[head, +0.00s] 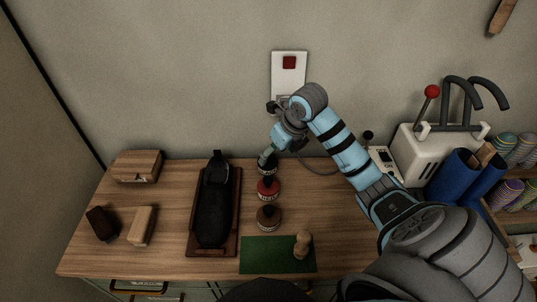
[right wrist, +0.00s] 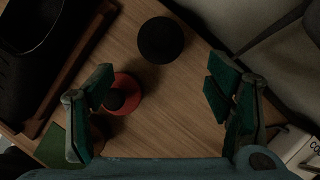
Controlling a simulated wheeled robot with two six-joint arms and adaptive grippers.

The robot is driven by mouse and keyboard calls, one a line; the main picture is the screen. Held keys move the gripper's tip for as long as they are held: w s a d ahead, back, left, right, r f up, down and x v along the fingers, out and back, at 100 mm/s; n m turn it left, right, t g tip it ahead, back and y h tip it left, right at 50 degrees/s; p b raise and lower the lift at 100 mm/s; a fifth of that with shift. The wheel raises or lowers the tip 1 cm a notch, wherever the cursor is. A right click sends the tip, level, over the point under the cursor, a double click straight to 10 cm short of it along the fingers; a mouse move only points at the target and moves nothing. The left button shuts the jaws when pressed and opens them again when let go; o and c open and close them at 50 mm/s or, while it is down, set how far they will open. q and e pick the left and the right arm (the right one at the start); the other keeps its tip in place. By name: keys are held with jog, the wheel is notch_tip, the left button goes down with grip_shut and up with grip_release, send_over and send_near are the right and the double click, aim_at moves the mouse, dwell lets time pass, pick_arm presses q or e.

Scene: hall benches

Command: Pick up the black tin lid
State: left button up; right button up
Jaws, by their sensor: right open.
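The black tin lid (right wrist: 160,40) is a round dark disc with a knob, at the top middle of the right wrist view. In the head view the black tin (head: 270,167) is the rearmost of three in a row, partly hidden by my right gripper (head: 265,157). In the right wrist view my right gripper (right wrist: 158,90) is open and empty, with the black lid beyond its fingertips and not between them. The red tin lid (right wrist: 122,93) shows beside the left finger. My left gripper is not in view.
A red tin (head: 268,188) and a brown tin (head: 268,217) stand in front of the black one. A black shoe lies on a wooden tray (head: 194,240) to the left. A green mat (head: 262,256) bears a wooden-handled brush (head: 302,245).

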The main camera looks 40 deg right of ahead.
jog(key=w, duration=0.3)
jog(key=shift+w+a+f, duration=0.1)
jog(key=shift+w+f, duration=0.05)
jog(key=shift+f, duration=0.2)
jog(key=b+x, duration=0.4)
jog(key=b, duration=0.1)
jog(key=shift+s+f, duration=0.25)
jog(key=shift+s, duration=0.15)
jog(key=shift+w+f, duration=0.1)
jog(key=shift+w, duration=0.25)
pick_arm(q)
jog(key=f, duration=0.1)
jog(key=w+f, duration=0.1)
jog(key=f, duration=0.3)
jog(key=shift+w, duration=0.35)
pick_arm(e)
jog(key=shift+s, duration=0.1)
jog(key=c, duration=1)
